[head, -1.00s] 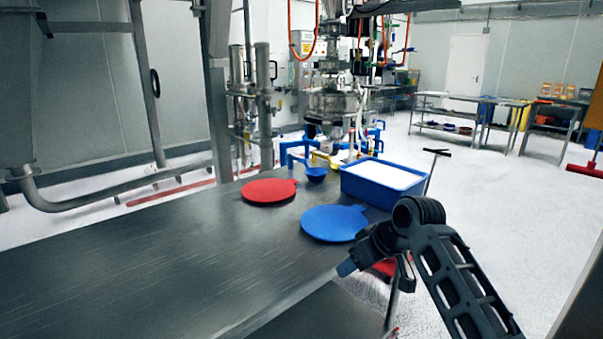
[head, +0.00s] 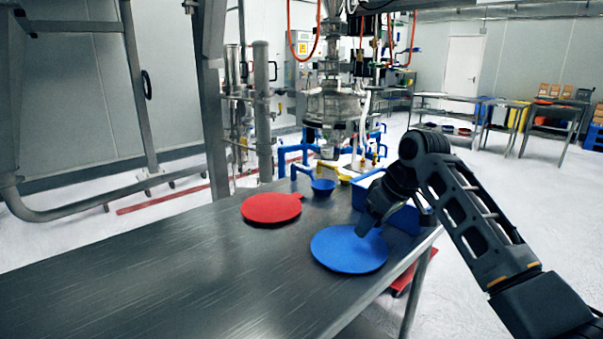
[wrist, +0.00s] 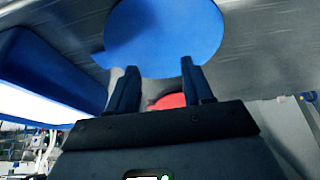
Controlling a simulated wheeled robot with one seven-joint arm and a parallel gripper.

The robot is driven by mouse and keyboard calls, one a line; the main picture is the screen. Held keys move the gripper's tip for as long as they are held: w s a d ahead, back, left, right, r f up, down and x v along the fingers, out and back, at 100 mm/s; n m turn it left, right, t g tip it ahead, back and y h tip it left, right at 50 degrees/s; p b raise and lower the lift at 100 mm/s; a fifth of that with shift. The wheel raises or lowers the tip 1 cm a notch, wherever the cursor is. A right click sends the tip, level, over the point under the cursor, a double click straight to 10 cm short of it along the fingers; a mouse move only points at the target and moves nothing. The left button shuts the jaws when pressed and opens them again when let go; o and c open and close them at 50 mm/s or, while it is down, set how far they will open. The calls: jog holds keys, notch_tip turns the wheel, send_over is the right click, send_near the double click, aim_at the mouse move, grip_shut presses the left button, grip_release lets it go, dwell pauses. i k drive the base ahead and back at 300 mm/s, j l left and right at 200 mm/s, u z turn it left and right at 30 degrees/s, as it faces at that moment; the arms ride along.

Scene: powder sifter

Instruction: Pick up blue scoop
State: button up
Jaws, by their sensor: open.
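The blue scoop (head: 322,186) is a small round blue cup with a handle, near the far edge of the metal table, in the head view. My gripper (head: 365,228) is over the far side of the blue disc (head: 348,250), in front of the blue tub, to the right of the scoop and nearer to me. In the wrist view, my two fingers (wrist: 160,68) are apart with nothing between them, pointing toward the blue disc (wrist: 165,35).
A red disc (head: 271,208) lies on the table (head: 170,265) left of the blue disc. A blue tub (head: 405,217) with white contents (wrist: 30,105) stands at the table's right end, partly hidden by my arm. The table's left part is clear. Blue and yellow pipework stands behind the scoop.

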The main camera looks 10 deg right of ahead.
aim_at(322, 187)
jog(key=i+j, duration=0.15)
jog(key=i, duration=0.3)
jog(key=i+j, duration=0.15)
jog(key=i, duration=0.3)
jog(key=i+j, duration=0.2)
jog(key=i, duration=0.25)
